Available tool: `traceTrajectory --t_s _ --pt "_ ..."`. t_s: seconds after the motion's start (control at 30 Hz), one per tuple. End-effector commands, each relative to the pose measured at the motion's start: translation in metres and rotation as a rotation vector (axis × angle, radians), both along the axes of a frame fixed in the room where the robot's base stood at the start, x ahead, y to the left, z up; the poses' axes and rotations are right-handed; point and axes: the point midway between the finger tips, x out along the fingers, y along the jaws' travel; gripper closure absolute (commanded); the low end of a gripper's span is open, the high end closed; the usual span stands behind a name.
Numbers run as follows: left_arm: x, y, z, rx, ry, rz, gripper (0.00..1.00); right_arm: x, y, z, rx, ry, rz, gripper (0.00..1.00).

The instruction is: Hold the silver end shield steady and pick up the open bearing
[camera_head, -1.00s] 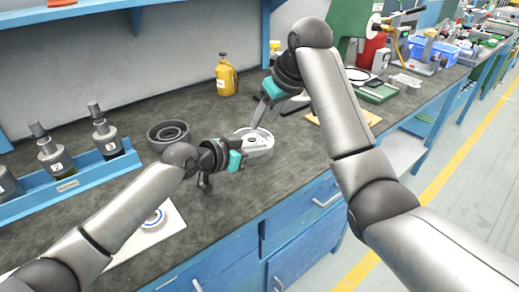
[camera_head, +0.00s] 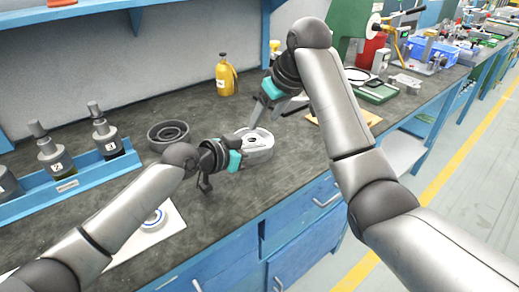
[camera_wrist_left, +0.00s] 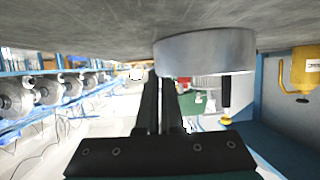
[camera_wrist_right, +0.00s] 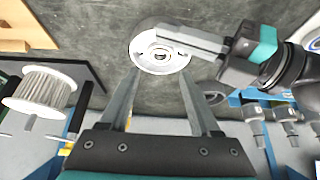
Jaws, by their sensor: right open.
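The silver end shield (camera_head: 260,150) lies on the bench, a low round part. It also shows in the right wrist view (camera_wrist_right: 148,60) and in the left wrist view (camera_wrist_left: 215,52). A small ring with a dark bore (camera_wrist_right: 160,54) sits in its middle; I cannot tell if this is the open bearing. My left gripper (camera_wrist_left: 165,78) has its fingers close together, reaching over the shield's top from the side and covering part of it. My right gripper (camera_wrist_right: 160,85) is open and empty, pointing down at the shield from above; its fingers stand apart on either side of the ring.
A dark round housing (camera_head: 168,134) stands left of the shield. A blue rack (camera_head: 95,172) holds several bottles. A ring with a blue band (camera_head: 154,217) lies on a white sheet (camera_head: 172,228) near the front. A yellow bottle (camera_head: 226,78) stands behind.

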Motion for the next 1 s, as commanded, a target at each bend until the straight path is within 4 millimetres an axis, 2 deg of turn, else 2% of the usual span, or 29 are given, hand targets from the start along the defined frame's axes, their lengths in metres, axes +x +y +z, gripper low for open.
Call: traceTrajectory --t_s 0.03,0.2,0.4,0.67,0.87,1.0 --pt "-0.001 0.001 -0.005 0.007 0.009 0.0 1.0 -0.001 0.001 -0.001 -0.003 -0.002 -0.019 0.3" --pt "-0.001 0.001 -0.005 0.008 0.01 0.0 1.0 -0.003 0.006 -0.006 -0.009 -0.021 -0.156 0.12" --pt "-0.002 0.001 -0.005 0.008 0.011 -0.001 1.0 -0.009 0.015 -0.011 0.009 -0.062 -0.334 0.12" --pt "-0.002 0.001 -0.006 0.009 0.011 -0.001 1.0 -0.013 0.023 -0.014 0.038 -0.091 -0.44 0.12" --pt "-0.002 0.001 -0.006 0.009 0.011 -0.001 1.0 -0.004 0.025 -0.028 0.039 -0.09 -0.447 0.12" --pt "-0.002 0.001 -0.006 0.009 0.013 -0.001 1.0 0.007 0.027 -0.045 0.038 -0.09 -0.446 0.12"
